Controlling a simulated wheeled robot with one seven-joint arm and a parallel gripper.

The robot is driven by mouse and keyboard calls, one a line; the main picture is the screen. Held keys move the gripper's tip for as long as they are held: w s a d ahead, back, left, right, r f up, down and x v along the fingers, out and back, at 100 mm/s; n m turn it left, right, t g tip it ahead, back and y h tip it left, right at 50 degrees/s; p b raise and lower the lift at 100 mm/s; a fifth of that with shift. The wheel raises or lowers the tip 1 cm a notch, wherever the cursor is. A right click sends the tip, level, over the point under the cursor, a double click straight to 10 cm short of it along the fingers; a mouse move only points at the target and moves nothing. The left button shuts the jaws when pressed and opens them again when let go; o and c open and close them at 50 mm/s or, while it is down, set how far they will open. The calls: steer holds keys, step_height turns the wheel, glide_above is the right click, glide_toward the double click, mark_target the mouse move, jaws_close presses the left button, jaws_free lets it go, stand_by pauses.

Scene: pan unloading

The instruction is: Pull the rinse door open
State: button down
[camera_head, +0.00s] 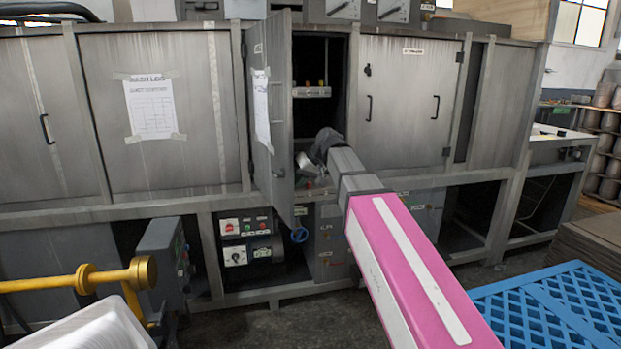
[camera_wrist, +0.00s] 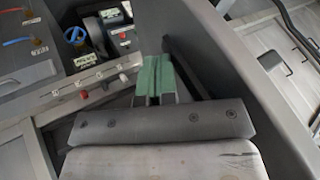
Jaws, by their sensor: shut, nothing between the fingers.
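A grey metal cabinet door (camera_head: 268,115) with a paper sheet taped to it stands swung outward in the head view, and I take it as the rinse door. Its writing is too small to read. Behind it is a dark opening (camera_head: 320,125). My arm reaches to the lower part of this opening, and my gripper (camera_head: 303,163) is small there, beside the door's inner side. In the wrist view my gripper (camera_wrist: 155,78) has its green fingertips together, with nothing between them. A grey panel (camera_wrist: 235,65), probably the door, runs close along the right of the fingers.
A shut door with dark handles (camera_head: 405,105) is right of the opening. Below are control boxes (camera_head: 245,240) and a blue handwheel (camera_head: 299,235). A yellow pipe (camera_head: 100,279) is at left, a blue pallet (camera_head: 550,305) at right.

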steer(key=s+a+m+t, duration=0.1)
steer(key=s+a, duration=0.3)
steer(key=a, duration=0.8)
steer(key=s+a+m+t+h, duration=0.1)
steer(key=s+a+m, duration=0.2)
steer(key=a, duration=1)
steer(key=shift+s+t, duration=0.3)
steer(key=shift+s, duration=0.35)
